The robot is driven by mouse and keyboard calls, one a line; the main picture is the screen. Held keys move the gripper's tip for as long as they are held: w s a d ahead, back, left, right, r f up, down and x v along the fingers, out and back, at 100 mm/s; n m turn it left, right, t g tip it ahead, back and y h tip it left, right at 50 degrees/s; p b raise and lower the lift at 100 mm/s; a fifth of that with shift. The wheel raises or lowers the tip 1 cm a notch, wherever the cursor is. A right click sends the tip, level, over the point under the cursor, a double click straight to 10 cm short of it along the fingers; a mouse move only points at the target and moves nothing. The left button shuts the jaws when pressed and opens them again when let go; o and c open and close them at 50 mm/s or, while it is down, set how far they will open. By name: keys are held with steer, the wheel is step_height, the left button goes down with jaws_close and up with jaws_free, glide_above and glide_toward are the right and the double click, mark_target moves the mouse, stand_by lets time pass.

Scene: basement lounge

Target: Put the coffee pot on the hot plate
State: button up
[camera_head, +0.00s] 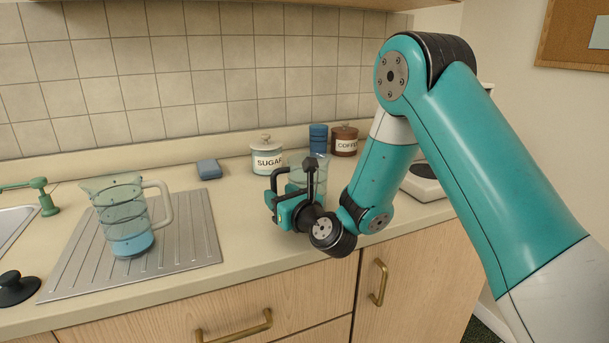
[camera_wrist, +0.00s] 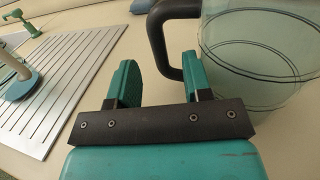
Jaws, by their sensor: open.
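The coffee pot (camera_head: 322,168) is a clear glass vessel with a black handle, standing on the counter behind my gripper (camera_head: 287,200). In the wrist view the pot (camera_wrist: 250,50) fills the upper right, and its black handle curves down on its left side. My gripper (camera_wrist: 157,80) is open and empty, its two teal fingers pointing at the handle. The handle's lower part shows close to the right finger; whether they touch I cannot tell. The hot plate (camera_head: 425,189), a low white unit with a dark disc, sits at the right, partly hidden by my arm.
A glass jug (camera_head: 128,222) with blue liquid stands on the ribbed drainboard (camera_head: 190,245) at left. A sugar canister (camera_head: 266,158), blue cup (camera_head: 318,137) and coffee canister (camera_head: 344,142) stand along the back. A blue sponge (camera_head: 209,169) lies near the wall. Counter between drainboard and gripper is clear.

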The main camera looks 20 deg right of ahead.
steer(key=shift+w+a+r+p, duration=0.15)
steer(key=shift+w+r+p, duration=0.1)
steer(key=shift+w+p, duration=0.45)
steer(key=shift+w+f, duration=0.15)
steer(key=shift+f, duration=0.05)
steer(key=shift+c, duration=0.3)
jaws_close()
step_height(320, 180, up, 20)
steer(key=p, duration=1.5)
steer(key=shift+p, duration=0.3)
